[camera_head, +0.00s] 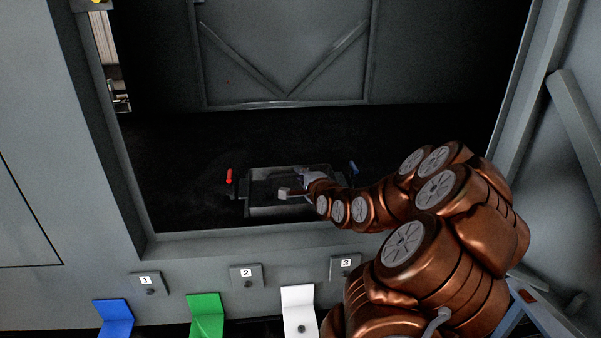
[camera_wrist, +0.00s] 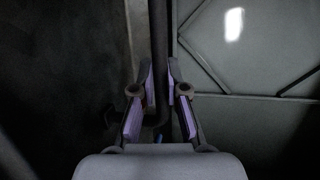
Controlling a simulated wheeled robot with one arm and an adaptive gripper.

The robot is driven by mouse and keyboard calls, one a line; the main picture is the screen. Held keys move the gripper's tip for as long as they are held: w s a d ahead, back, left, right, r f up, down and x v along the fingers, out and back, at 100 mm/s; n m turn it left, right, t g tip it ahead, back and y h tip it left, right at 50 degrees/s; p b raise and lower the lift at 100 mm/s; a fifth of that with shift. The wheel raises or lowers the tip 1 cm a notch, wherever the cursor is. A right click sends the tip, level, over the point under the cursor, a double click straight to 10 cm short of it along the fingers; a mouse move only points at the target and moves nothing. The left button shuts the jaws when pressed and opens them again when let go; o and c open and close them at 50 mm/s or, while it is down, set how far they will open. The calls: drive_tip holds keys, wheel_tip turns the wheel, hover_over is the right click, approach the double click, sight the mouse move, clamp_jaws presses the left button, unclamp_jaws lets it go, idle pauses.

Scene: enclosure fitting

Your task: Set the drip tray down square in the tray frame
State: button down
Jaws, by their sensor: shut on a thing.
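The drip tray (camera_head: 264,188) is a dark grey shallow rectangular tray inside the dark enclosure. It appears to sit over or in the tray frame (camera_head: 246,210), whose edges are hard to tell from the tray's. I cannot tell whether the tray rests on the frame or hangs just above it. My gripper (camera_head: 289,192) is at the tray's right-middle part, with a pale piece near its tips. In the wrist view my gripper (camera_wrist: 160,88) has its purple-padded fingers on either side of a dark upright bar, shut on the tray. The grip point is dim.
A red marker (camera_head: 229,176) stands left of the tray and a blue one (camera_head: 353,169) right. The enclosure's front sill (camera_head: 270,240) runs below. Numbered plates (camera_head: 246,277) and blue, green (camera_head: 206,315) and white tabs line the front. Dark floor around the tray looks clear.

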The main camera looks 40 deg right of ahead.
drive_tip(key=shift+w+d+f+b, duration=0.15)
drive_tip(key=shift+w+d+f, duration=0.05)
drive_tip(key=shift+w+d, duration=1.2)
drive_tip(key=shift+w+d+f+b, duration=0.15)
drive_tip(key=shift+w+d+f, duration=0.05)
drive_tip(key=shift+w+d, duration=1.15)
drive_tip(key=shift+a+f+b, duration=0.15)
drive_tip(key=shift+f+b, duration=0.35)
drive_tip(key=shift+f, duration=1.1)
drive_tip(key=shift+f, duration=0.1)
drive_tip(key=c, duration=1.2)
unclamp_jaws()
drive_tip(key=shift+f, duration=0.15)
drive_tip(key=shift+s+r, duration=0.2)
drive_tip(key=p+v, duration=0.1)
drive_tip(key=v, duration=1)
drive_tip(key=shift+s+a, duration=0.25)
